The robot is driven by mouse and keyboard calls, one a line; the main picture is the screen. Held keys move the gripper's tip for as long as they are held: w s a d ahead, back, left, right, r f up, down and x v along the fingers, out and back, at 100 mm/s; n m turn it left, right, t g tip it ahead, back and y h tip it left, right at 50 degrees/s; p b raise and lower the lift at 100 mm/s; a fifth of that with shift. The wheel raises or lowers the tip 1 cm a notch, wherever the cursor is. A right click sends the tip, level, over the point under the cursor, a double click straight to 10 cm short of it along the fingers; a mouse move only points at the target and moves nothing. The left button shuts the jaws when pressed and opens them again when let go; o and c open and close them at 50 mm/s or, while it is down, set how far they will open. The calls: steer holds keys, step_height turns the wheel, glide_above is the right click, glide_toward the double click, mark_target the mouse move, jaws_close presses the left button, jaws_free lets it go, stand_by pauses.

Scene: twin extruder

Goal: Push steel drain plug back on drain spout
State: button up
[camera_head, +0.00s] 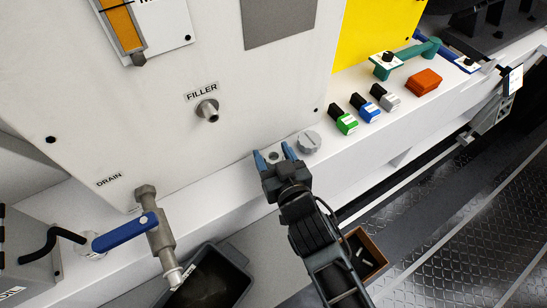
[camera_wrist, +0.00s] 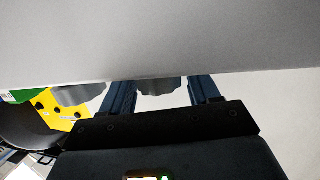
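The drain spout (camera_head: 161,240) hangs below the DRAIN label at lower left, with a blue lever (camera_head: 126,233) across its valve and a pale lower end (camera_head: 173,277). A small grey steel piece (camera_head: 273,156), apparently the drain plug, is on the white ledge. My gripper (camera_head: 274,153) is open, its two blue fingers on either side of this piece. In the wrist view, a scalloped grey edge (camera_wrist: 162,87) shows between the fingers (camera_wrist: 161,92); contact cannot be told. A large pale surface hides the rest of it there.
A round grey cap (camera_head: 309,142) stands just right of my fingers, with green, blue and grey switches (camera_head: 370,110) beyond. The filler nozzle (camera_head: 208,110) sticks out of the wall above. A dark bin (camera_head: 235,262) lies under the spout; a brown box (camera_head: 365,252) is lower right.

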steer(key=c, duration=0.9)
steer(key=shift+o, duration=0.2)
steer(key=shift+r, duration=0.45)
step_height(320, 180, up, 4)
steer(key=shift+f+p, duration=0.1)
steer(key=shift+p, duration=0.35)
steer(key=s+d+r, duration=0.3)
steer(key=d+r, duration=0.3)
steer(key=d, duration=0.5)
steer(key=shift+s+r, duration=0.2)
steer(key=shift+s, duration=0.05)
